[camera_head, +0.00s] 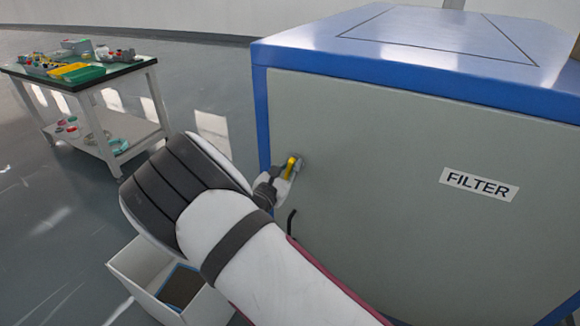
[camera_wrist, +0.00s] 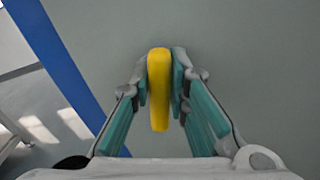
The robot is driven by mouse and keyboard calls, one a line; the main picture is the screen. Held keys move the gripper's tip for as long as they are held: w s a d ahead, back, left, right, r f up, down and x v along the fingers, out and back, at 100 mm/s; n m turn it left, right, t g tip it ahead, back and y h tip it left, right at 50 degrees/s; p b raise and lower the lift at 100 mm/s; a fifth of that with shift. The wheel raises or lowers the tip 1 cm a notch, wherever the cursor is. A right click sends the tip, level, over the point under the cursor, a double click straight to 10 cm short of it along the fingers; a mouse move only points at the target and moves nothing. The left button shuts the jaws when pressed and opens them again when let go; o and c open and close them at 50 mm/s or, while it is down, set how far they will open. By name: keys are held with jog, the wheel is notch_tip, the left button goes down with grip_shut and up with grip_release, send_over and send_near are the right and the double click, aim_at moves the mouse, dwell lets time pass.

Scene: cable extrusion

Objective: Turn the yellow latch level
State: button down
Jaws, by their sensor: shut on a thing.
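The yellow latch (camera_head: 290,167) is on the grey front panel of the blue-framed cabinet, near the panel's left edge. In the wrist view the yellow latch (camera_wrist: 158,90) is a long rounded bar standing upright between the two fingers. My gripper (camera_head: 283,174) is at the latch, partly hidden behind my arm in the head view. In the wrist view my gripper (camera_wrist: 160,85) has its finger pads on both sides of the bar, shut on it. In the head view the latch looks tilted from upright, and its lower part is hidden by the gripper.
The cabinet (camera_head: 400,170) bears a FILTER label (camera_head: 479,184) at right. A black hooked handle (camera_head: 291,222) is below the latch. An open white box (camera_head: 143,290) stands on the floor at lower left. A table (camera_head: 118,68) with several items is at the far left, with clear floor between.

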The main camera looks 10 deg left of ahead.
jog(key=m, duration=0.3)
jog(key=shift+d+f+m+b, duration=0.15)
jog(key=shift+m+b, duration=0.15)
jog(key=shift+b, duration=0.05)
jog(key=m, duration=0.1)
jog(key=m+b, duration=0.1)
jog(key=m, duration=0.1)
jog(key=m+b, duration=0.1)
jog(key=shift+s+d+f+m, duration=0.1)
jog(key=shift+d+f+m, duration=0.05)
jog(key=shift+f+m, duration=0.15)
jog(key=m+b, duration=0.2)
jog(key=m, duration=0.1)
jog(key=shift+d+f+b, duration=0.1)
jog(key=shift+f+b, duration=0.05)
jog(key=shift+b, duration=0.2)
jog(key=m+b, duration=0.3)
jog(key=shift+f+m, duration=0.1)
jog(key=shift+m, duration=0.2)
jog(key=c, duration=1.6)
grip_release()
jog(key=shift+o, duration=0.2)
jog(key=shift+s, duration=0.1)
